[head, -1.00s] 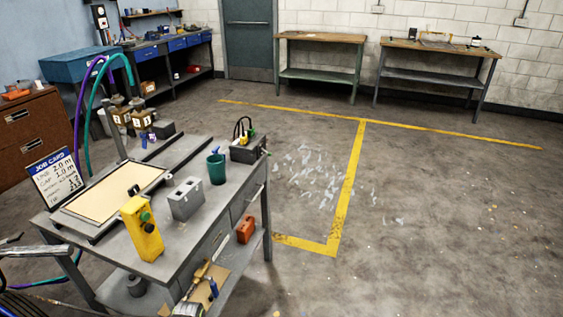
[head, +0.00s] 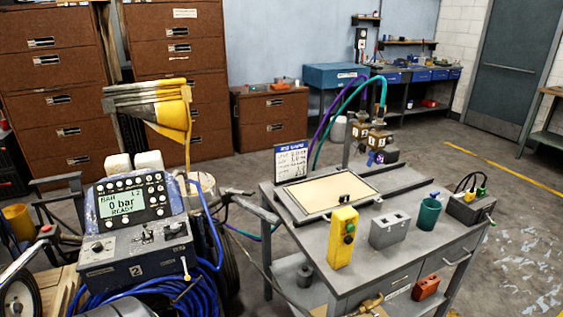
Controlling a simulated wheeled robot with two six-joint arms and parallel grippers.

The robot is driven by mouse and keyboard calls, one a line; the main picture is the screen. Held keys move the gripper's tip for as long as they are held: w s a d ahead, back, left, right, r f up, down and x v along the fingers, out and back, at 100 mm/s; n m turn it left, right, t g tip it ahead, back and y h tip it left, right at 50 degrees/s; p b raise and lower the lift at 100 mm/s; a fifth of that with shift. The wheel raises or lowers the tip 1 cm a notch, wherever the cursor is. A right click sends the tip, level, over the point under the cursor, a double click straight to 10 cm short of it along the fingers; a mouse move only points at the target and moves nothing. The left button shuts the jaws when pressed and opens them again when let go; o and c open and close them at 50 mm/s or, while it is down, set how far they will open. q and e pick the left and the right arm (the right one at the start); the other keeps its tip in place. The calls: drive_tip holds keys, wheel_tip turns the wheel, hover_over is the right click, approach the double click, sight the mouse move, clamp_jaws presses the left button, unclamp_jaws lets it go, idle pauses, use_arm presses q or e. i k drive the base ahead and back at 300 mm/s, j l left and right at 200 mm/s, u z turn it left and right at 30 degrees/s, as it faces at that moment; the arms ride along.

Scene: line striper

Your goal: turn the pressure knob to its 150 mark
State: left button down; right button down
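The line striper (head: 135,265) stands at the left in the head view, with a dark control box on top. I cannot tell which one is the pressure knob, and the scale marks are too small to read. Neither of my grippers is in view.
A grey work table (head: 400,262) stands right of the striper, carrying a yellow control box (head: 342,238), a green cup (head: 429,214) and a job card (head: 292,162). Blue hose (head: 150,292) is coiled below the panel. Brown cabinets (head: 50,90) stand behind. Open floor lies at the right.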

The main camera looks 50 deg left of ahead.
sight(97, 246)
drive_tip(key=i+j, duration=0.1)
drive_tip(key=i, duration=0.4)
drive_tip(key=i+j, duration=0.15)
drive_tip(key=i, duration=0.3)
drive_tip(key=i+u, duration=0.1)
drive_tip(key=u, duration=2.75)
